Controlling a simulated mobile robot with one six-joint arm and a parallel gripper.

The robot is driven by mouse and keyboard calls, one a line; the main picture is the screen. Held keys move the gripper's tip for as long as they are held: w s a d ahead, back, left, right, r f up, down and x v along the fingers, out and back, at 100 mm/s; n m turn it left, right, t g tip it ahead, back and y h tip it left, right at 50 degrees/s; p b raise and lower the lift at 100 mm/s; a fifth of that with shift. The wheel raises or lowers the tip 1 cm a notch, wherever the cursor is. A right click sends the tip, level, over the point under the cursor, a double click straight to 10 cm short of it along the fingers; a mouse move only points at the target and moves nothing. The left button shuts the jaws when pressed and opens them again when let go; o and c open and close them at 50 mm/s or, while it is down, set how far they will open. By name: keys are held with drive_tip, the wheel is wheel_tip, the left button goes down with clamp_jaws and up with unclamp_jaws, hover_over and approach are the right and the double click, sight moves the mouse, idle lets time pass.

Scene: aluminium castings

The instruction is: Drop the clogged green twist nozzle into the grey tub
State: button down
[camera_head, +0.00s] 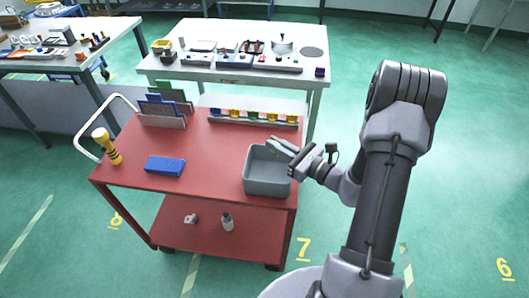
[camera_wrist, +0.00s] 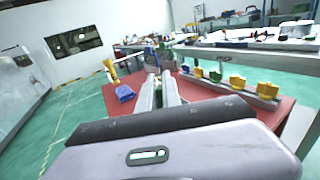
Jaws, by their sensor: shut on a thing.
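The grey tub (camera_head: 267,187) stands on the red cart's right front corner. My gripper (camera_head: 280,148) reaches in from the right, with its fingers over the tub's far part. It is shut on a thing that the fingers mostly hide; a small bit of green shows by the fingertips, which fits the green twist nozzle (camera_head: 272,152). The tub is hidden there.
A rack (camera_head: 250,122) with several blue and yellow nozzles runs along the red cart's (camera_head: 215,150) back edge. A blue block (camera_head: 165,166), a yellow-and-black tool (camera_head: 106,146) and upright panels (camera_head: 162,108) stand to the left. The cart's middle is clear. A white table (camera_head: 230,75) stands behind.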

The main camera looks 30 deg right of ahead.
drive_tip(key=shift+w+d+f, duration=0.1)
drive_tip(key=shift+w, duration=0.05)
drive_tip(key=shift+f+b, duration=0.25)
drive_tip(key=shift+b, duration=0.1)
drive_tip(key=f+b, duration=0.2)
drive_tip(key=f, duration=0.1)
drive_tip(key=f+b, duration=0.1)
drive_tip(key=f, duration=0.1)
drive_tip(key=shift+s+b, duration=0.25)
drive_tip(key=shift+b, duration=0.05)
drive_tip(key=c, duration=1.5)
unclamp_jaws()
drive_tip(key=shift+o, duration=0.2)
drive_tip(key=p+v, duration=0.4)
drive_tip(key=v, duration=1.3)
drive_tip(key=shift+s, duration=0.2)
